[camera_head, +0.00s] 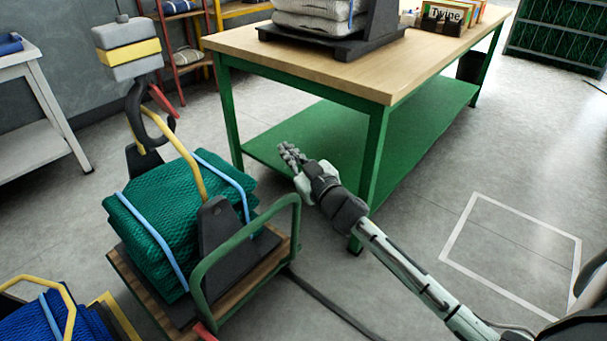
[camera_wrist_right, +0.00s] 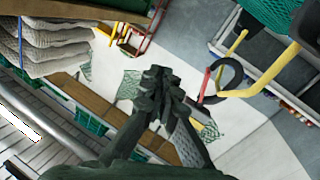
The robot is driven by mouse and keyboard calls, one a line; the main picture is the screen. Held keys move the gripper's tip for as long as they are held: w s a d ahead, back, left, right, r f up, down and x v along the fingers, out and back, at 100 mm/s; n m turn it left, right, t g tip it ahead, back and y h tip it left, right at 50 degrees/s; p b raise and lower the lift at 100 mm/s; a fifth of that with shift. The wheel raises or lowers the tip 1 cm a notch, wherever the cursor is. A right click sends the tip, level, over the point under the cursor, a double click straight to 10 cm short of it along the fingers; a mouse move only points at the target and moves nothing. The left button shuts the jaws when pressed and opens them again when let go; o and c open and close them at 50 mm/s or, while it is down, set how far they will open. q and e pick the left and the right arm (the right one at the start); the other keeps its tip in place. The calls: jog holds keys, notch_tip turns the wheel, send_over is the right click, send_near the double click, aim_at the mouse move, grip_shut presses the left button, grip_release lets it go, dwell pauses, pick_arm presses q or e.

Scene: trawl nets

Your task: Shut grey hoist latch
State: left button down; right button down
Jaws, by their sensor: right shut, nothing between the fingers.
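The hoist block (camera_head: 128,48) hangs at the upper left of the head view, grey with a yellow band. Below it is a dark hook (camera_head: 135,112), with a red latch piece (camera_head: 161,99) slanting out beside it. In the wrist view the dark hook (camera_wrist_right: 232,76) and red latch (camera_wrist_right: 205,84) are right of my fingers. My left gripper is not in view.
The net bundle lies on a wooden cart with a green rail (camera_head: 243,247). A green-framed workbench (camera_head: 300,55) stands behind my right gripper, its lower shelf (camera_head: 400,135) close by. A blue bundle (camera_head: 50,320) is at lower left. Floor at right is clear.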

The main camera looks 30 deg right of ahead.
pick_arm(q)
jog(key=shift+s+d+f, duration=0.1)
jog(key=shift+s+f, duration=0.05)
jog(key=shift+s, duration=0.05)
pick_arm(e)
jog(key=shift+m+g+h, duration=0.6)
jog(key=shift+g+h, duration=0.1)
jog(key=shift+g, duration=0.1)
jog(key=s+f, duration=0.1)
jog(key=s+d+f, duration=0.1)
jog(key=f, duration=0.2)
jog(key=shift+s+d+f, duration=0.25)
jog(key=shift+s+f, duration=0.15)
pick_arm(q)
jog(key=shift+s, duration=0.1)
